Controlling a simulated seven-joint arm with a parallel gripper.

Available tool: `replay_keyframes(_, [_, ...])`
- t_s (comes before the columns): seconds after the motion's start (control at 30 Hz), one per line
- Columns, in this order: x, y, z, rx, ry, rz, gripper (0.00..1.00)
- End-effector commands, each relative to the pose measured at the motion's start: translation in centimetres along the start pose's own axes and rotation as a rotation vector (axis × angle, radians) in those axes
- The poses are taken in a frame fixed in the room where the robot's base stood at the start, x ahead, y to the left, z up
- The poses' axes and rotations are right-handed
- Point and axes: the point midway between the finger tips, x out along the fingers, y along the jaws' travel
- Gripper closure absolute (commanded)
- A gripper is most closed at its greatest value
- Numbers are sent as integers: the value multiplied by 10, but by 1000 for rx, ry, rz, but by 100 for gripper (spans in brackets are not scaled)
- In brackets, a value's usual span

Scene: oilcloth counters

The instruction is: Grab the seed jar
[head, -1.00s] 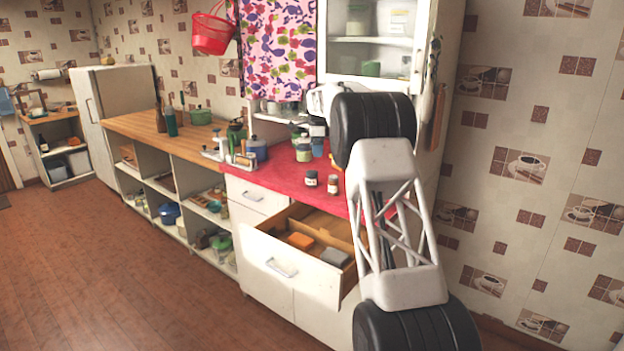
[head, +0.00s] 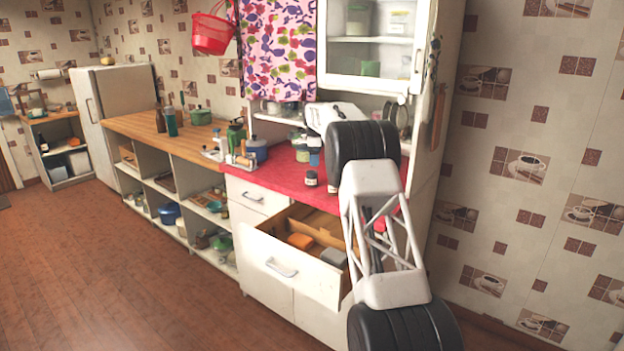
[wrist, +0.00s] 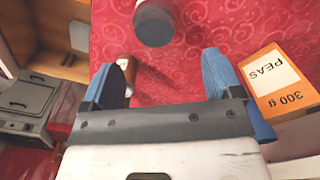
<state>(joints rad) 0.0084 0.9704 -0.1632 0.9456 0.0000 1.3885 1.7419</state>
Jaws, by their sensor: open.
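My gripper (wrist: 162,65) is open and empty above the red counter, its blue fingers spread in the wrist view. In the head view its fingertips (head: 315,158) show low over the counter, mostly behind my arm. A dark-lidded jar (wrist: 153,24) stands ahead of the gap between the fingers. It also shows in the head view with a pale label (head: 311,179). A smaller jar with white and brown parts (wrist: 126,64) shows beside the left finger, partly hidden by it. I cannot read either label, so I cannot tell which is the seed jar.
An orange PEAS box (wrist: 272,82) lies close to the right finger. An open drawer (head: 290,262) juts out below the red counter (head: 283,172). A blue pot (head: 257,150) and other kitchenware stand at the counter's left and back.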

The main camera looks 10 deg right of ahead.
Motion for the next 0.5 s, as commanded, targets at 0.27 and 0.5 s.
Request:
replay_keyframes(0.27, [19, 1, 0, 0, 0, 0, 15])
replay_keyframes(0.5, [20, 0, 0, 0, 0, 0, 15])
